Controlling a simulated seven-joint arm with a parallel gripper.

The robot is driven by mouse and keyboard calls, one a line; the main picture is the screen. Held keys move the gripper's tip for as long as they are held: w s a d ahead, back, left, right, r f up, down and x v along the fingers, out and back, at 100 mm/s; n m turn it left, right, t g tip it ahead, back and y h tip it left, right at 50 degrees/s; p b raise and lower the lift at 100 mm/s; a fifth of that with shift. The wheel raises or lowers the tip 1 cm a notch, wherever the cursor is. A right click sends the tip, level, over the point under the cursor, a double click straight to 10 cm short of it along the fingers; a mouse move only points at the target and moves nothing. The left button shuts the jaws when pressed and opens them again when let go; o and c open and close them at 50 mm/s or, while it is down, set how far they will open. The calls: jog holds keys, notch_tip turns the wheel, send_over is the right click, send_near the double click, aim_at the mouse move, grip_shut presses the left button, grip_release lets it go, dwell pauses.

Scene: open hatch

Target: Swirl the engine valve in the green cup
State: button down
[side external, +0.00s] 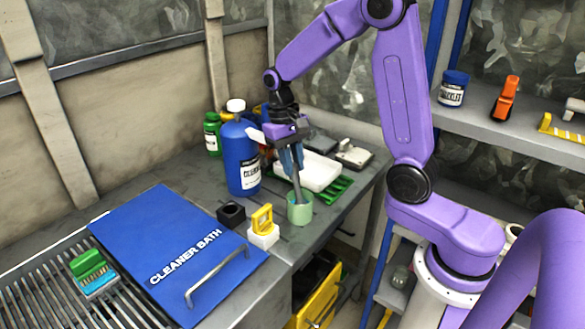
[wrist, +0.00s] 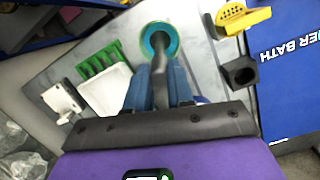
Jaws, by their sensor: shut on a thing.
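The green cup (side external: 300,207) is a small pale green cylinder standing on the grey bench near its front edge. It also shows in the wrist view as a round green rim with a teal inside (wrist: 160,40). My gripper (side external: 291,160) is above the cup, pointing down, with its blue fingers shut on the grey stem of the engine valve (side external: 297,188). In the wrist view the valve stem (wrist: 159,62) runs from between the fingers to the cup opening. Its lower end is inside the cup, and I cannot see whether it touches the bottom.
The blue Cleaner Bath lid (side external: 160,240) lies at the left. A yellow-handled white block (side external: 263,228) and a black block (side external: 231,214) stand left of the cup. A blue bottle (side external: 240,155), a white tray (side external: 312,172) and a green rack (side external: 335,190) are behind.

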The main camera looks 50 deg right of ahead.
jog(key=shift+r, duration=3.95)
jog(key=shift+w+a+f, duration=0.25)
jog(key=shift+w+f, duration=0.15)
jog(key=shift+w, duration=0.2)
jog(key=shift+w+a+f, duration=0.25)
jog(key=shift+w+f, duration=0.1)
jog(key=shift+w, duration=0.3)
jog(key=shift+w+a+f, duration=0.25)
jog(key=shift+w+f, duration=0.15)
jog(key=shift+w, duration=0.2)
